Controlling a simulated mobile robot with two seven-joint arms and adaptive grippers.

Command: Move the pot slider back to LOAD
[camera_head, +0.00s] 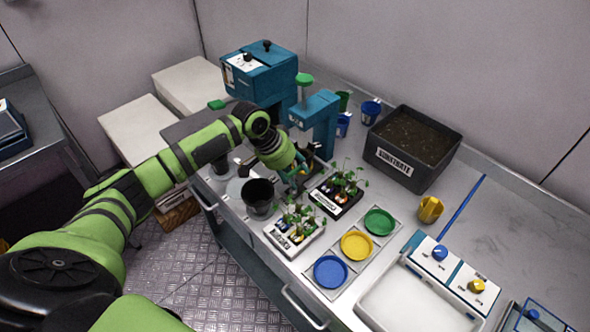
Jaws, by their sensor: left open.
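My left gripper (297,183) reaches down over the bench, just in front of the teal press stand (318,118). Its jaws are open, close to the seedling trays, and I see nothing held in them. A black pot (259,199) stands upright left of the gripper, near the bench's front edge, apart from it. The pot slider and any LOAD mark cannot be made out clearly; my arm and gripper cover much of the area below the teal machine (262,80). My right gripper is not in view.
Beyond are green (379,221), yellow (356,244) and blue (330,271) discs. A dark substrate bin (437,178) stands behind.

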